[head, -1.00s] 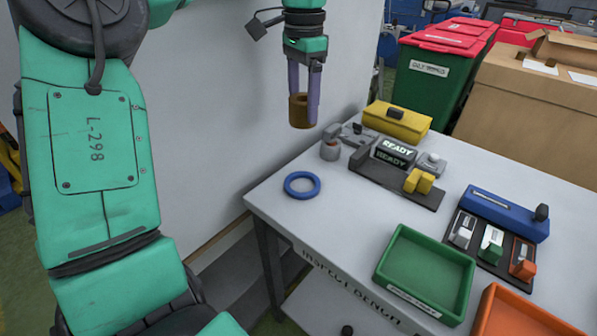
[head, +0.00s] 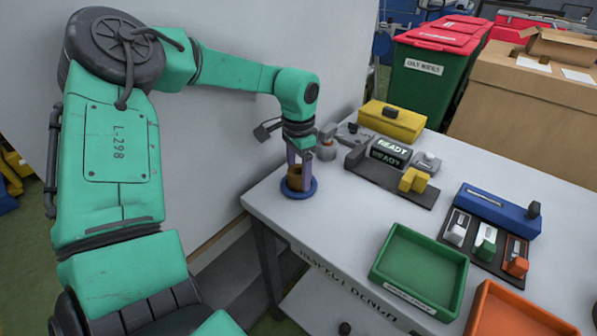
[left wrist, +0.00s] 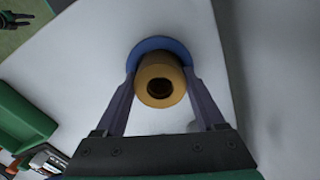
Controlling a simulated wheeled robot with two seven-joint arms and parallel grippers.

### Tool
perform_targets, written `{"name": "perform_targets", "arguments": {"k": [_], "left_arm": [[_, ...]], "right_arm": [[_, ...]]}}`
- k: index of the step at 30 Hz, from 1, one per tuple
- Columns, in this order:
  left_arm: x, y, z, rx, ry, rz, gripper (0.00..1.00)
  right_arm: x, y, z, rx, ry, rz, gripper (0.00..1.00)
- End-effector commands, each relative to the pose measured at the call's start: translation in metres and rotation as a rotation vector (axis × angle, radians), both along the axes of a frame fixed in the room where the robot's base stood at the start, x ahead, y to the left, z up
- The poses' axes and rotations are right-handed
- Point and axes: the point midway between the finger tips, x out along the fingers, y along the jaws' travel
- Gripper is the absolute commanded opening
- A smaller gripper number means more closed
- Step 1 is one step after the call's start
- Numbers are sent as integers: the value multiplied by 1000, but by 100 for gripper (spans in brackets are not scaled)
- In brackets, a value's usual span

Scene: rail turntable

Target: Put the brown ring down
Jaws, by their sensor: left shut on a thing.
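The brown ring (head: 294,184) is a short hollow cylinder. My left gripper (head: 298,180) is shut on it, with one finger on each side, low over the left end of the table. The blue ring (head: 291,195) lies flat on the table around or just under the brown ring's lower end. In the left wrist view the brown ring (left wrist: 160,74) sits between the fingertips, with part of the blue ring (left wrist: 152,43) showing behind it. I cannot tell whether the brown ring touches the table or the blue ring.
The table (head: 330,215) is clear in front of the rings. A dark base with a READY display (head: 391,152) stands to the right, with a yellow box (head: 392,121) behind. A green tray (head: 418,272) and an orange tray (head: 515,315) are at the front right.

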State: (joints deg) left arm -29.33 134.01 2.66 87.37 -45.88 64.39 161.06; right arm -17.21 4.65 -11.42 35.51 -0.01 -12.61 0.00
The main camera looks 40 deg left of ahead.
Motion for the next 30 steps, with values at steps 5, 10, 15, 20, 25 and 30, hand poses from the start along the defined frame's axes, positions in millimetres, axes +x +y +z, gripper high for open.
{"name": "perform_targets", "arguments": {"k": [5, 10, 15, 20, 25, 30], "left_arm": [[0, 0, -2, 0, 0, 0, 94], [0, 0, -2, 0, 0, 0, 100], [1, 0, 5, 2, -2, 0, 100], [1, 0, 40, 3, -6, -1, 100], [1, 1, 87, 5, -4, 0, 100], [1, 1, 116, 3, -1, 0, 100]], "right_arm": [[0, 0, -3, 0, 0, 0, 50], [0, 0, -3, 0, 0, 0, 50], [0, 0, 1, 1, 0, 0, 50], [0, 1, -6, 1, 0, 0, 50], [0, 1, -9, 2, -1, 0, 50], [0, 1, -10, 2, -1, 0, 50]]}}
